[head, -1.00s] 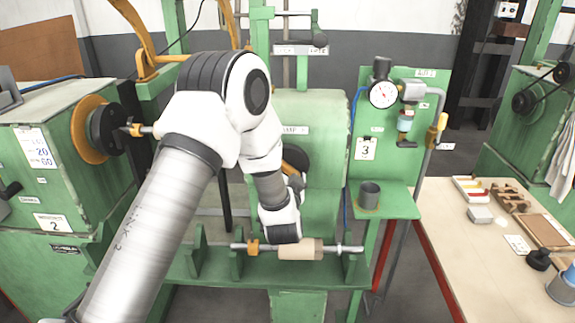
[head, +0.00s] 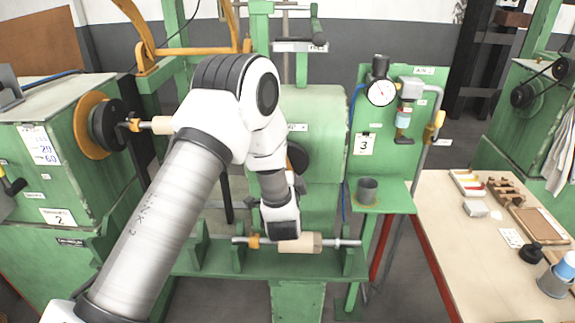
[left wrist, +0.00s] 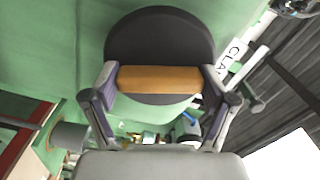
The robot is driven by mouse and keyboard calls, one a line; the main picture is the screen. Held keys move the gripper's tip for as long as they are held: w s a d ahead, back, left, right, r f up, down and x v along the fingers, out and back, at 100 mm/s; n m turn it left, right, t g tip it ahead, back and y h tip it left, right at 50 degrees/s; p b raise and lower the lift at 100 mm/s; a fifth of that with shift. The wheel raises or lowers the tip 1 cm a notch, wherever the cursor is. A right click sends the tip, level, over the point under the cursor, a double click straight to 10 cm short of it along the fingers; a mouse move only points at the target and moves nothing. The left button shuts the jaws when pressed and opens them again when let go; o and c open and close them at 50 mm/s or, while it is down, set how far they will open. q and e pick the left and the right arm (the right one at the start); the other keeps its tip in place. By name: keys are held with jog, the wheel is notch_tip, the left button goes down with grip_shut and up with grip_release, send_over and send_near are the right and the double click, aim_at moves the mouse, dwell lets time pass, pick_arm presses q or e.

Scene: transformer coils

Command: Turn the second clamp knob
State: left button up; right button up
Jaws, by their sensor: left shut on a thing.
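The clamp knob is a dark round disc with an orange grip bar across it. In the head view the disc (head: 298,157) shows partly behind my left arm, on the front of the green middle machine. In the left wrist view the orange bar (left wrist: 160,79) lies level across the dark disc (left wrist: 160,38). My left gripper (left wrist: 160,82) is shut on this bar, one finger at each end. In the head view the left gripper (head: 299,182) is mostly hidden by my wrist. My right gripper is in neither view.
Below my wrist, a shaft with a pale wooden cylinder (head: 300,243) rests on green brackets. Right of the machine, a green panel carries a pressure gauge (head: 382,92) and a shelf with a grey cup (head: 367,190). A workbench (head: 450,220) with small parts stands at the right.

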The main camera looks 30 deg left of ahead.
pick_arm(q)
jog(key=shift+w+r, duration=0.1)
jog(key=shift+r, duration=0.2)
jog(key=o, duration=0.9)
jog(key=shift+o, duration=0.4)
jog(key=shift+a+f, duration=0.2)
jog(key=shift+f, duration=0.1)
jog(key=v, duration=1.2)
jog(key=shift+w+f, duration=0.1)
